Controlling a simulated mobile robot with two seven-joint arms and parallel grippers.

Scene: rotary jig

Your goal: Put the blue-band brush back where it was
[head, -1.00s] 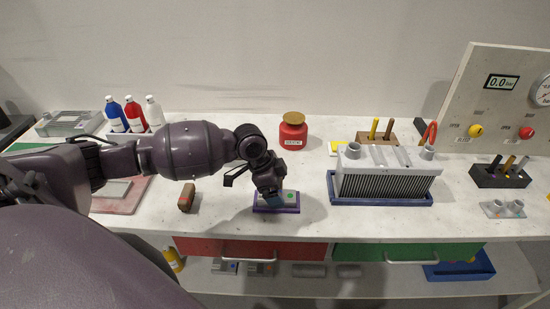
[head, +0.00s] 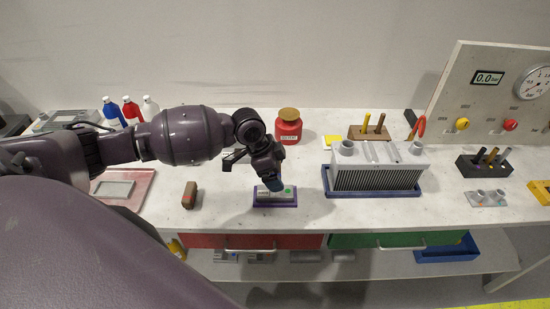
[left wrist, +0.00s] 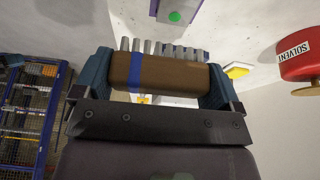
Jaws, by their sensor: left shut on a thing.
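The blue-band brush (left wrist: 165,75) is a brown block with a blue stripe near its left end in the left wrist view. My left gripper (left wrist: 155,78) is shut on it, one blue finger at each end. Grey rod-like pieces show along its far edge. In the head view my left gripper (head: 274,184) is just above a purple tray (head: 275,205), which bears a grey piece with a green dot (head: 288,191). The brush is mostly hidden by the gripper there. A brown block with a red mark (head: 189,195) stands to the left on the bench. My right gripper is out of view.
A red solvent jar (head: 288,127) stands behind the gripper. A grey finned block (head: 375,172) in a blue tray is to the right. A pink tray (head: 137,200) lies left. Bare bench (head: 232,195) lies between the red-mark block and the purple tray.

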